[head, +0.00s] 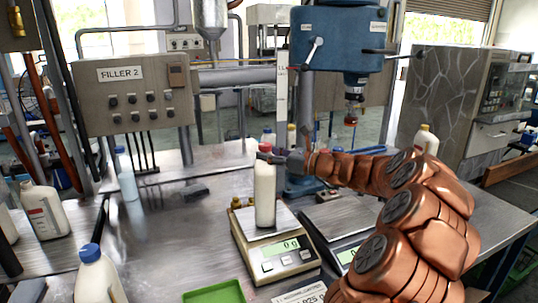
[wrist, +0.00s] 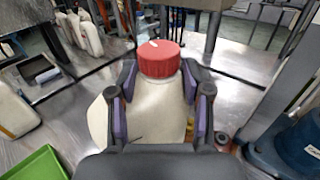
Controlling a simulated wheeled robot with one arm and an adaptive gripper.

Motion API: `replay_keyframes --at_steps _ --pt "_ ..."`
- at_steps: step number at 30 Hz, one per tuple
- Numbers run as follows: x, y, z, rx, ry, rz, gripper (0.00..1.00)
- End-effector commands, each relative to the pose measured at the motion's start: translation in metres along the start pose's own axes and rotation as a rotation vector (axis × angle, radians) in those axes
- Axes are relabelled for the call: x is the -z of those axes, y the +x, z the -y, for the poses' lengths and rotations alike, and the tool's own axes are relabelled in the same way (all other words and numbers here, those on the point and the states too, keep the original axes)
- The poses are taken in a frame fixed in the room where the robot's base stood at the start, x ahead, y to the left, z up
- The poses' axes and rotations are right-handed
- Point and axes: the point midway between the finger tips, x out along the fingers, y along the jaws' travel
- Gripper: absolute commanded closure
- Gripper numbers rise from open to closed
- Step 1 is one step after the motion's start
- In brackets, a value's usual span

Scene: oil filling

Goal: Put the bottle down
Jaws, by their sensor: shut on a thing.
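A white bottle (head: 265,195) stands upright over the left scale (head: 262,240). Its red cap (wrist: 159,59) shows clearly in the wrist view, with the pale bottle body (wrist: 155,110) below it. My gripper (head: 273,158) comes from the right and is shut on the upper part of the bottle. In the wrist view the purple-padded fingers of my gripper (wrist: 160,95) are on both sides of the bottle just under the cap. The scale display (head: 288,246) reads 0 g. Whether the bottle's base touches the pan cannot be told.
A second scale (head: 345,218) is beside the first, partly behind my arm. A green tray (head: 215,292) is at the front edge.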

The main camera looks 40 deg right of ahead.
Motion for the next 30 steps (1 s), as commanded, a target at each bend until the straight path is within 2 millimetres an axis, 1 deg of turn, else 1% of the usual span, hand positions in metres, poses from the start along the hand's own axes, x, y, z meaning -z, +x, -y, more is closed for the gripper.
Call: replay_keyframes --at_steps 4,5,11,12,23,26,30 --pt "0.001 0.0 0.0 0.0 0.0 0.003 1.0" --pt "0.002 0.0 0.0 -0.001 -0.001 0.0 0.48" --pt "0.002 0.0 0.0 0.0 -0.001 0.0 0.27" --pt "0.002 0.0 0.0 0.0 -0.001 0.0 0.26" --pt "-0.001 0.0 0.0 0.0 -0.001 0.0 0.26" --pt "0.0 -0.011 0.001 0.003 -0.002 0.0 0.26" --pt "-0.001 -0.035 0.002 0.007 -0.002 0.002 0.26"
